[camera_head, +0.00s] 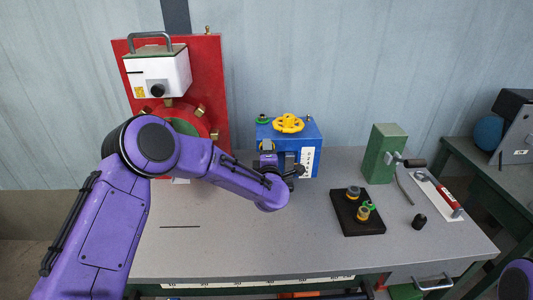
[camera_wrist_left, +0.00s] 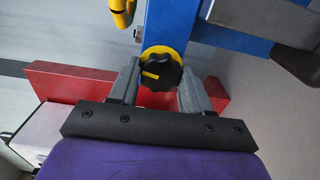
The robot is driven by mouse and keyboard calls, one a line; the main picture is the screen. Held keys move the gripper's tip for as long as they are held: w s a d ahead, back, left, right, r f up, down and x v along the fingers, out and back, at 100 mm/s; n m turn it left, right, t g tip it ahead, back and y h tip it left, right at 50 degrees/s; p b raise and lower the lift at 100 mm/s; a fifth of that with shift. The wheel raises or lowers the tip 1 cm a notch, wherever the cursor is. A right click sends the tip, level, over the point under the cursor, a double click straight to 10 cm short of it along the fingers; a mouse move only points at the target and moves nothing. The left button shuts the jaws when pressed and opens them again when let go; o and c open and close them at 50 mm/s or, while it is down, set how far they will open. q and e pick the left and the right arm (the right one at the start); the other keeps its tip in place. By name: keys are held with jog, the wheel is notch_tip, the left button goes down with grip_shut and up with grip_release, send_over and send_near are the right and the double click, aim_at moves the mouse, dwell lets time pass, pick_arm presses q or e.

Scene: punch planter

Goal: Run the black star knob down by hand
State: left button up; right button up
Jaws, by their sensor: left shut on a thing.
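The black star knob (camera_wrist_left: 162,69) shows in the left wrist view, with a yellow mark on its face and a yellow ring around it. It sits by the blue body, between the two fingers of my left gripper (camera_wrist_left: 160,75), which is shut on it. In the head view my left gripper (camera_head: 279,166) is at the front of the blue box (camera_head: 309,138); I cannot make out the knob there, as the gripper and arm cover that spot. My right gripper is not in view.
A yellow handwheel (camera_head: 288,123) tops the blue box. Behind stands a red panel (camera_head: 212,75) with a white box (camera_head: 172,72). To the right are a green block (camera_head: 384,153), a black tray (camera_head: 349,225) and a red-handled tool (camera_head: 447,196). The bench front (camera_head: 250,250) is clear.

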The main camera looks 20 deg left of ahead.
pick_arm(q)
jog(key=shift+m, duration=0.4)
jog(key=o, duration=1.1)
jog(key=shift+d, duration=0.1)
jog(key=shift+c, duration=0.2)
jog(key=b+v, duration=0.2)
jog(key=v, duration=0.8)
jog(key=shift+s+b, duration=0.25)
jog(key=shift+b, duration=0.15)
jog(key=shift+d, duration=0.15)
